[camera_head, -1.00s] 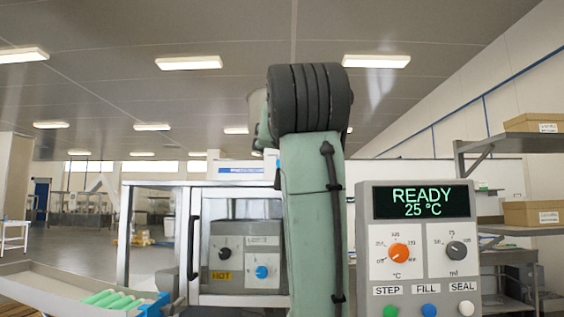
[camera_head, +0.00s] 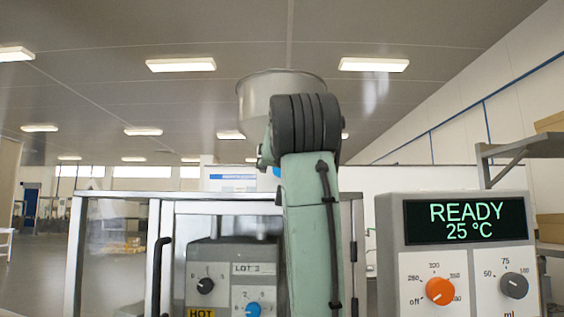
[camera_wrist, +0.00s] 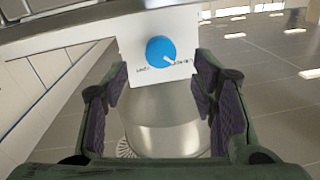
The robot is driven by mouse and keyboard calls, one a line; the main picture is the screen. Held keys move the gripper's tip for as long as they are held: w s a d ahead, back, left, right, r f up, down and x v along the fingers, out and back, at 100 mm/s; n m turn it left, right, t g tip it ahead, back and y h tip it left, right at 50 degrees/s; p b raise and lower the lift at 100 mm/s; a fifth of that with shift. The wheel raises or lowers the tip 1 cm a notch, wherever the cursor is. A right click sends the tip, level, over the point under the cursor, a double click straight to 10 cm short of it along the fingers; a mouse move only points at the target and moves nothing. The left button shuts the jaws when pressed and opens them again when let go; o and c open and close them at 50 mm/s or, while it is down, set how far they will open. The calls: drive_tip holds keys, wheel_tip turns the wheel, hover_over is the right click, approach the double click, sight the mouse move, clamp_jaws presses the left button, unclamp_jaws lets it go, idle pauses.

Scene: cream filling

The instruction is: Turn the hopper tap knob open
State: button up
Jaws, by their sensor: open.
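The hopper (camera_head: 262,92) is a pale metal bowl that shows above and behind my arm in the head view. In the wrist view a round blue knob (camera_wrist: 161,50) with a small white pointer mark sits on a white labelled plate (camera_wrist: 133,38). The label text is too small to read. My gripper (camera_wrist: 162,84) is open and empty, with the knob ahead between its two fingers and apart from them. A smooth metal body (camera_wrist: 165,125) lies between the fingers below the plate. In the head view my arm hides the gripper and most of the knob area.
A glazed cabinet (camera_head: 155,200) with a black door handle (camera_head: 158,270) stands in front. Inside is a grey panel (camera_head: 222,262) with a black and a blue dial and a HOT label. A control box (camera_head: 388,215) reading READY 25 °C stands right. Shelves (camera_head: 515,147) are behind it.

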drive_tip(key=w, duration=0.2)
drive_tip(key=w+p, duration=0.1)
drive_tip(key=w, duration=0.2)
drive_tip(key=shift+w+a+p, duration=0.25)
drive_tip(key=shift+w+p, duration=0.1)
drive_tip(key=shift+w, duration=0.05)
drive_tip(key=shift+c, duration=0.5)
drive_tip(key=c, duration=1.1)
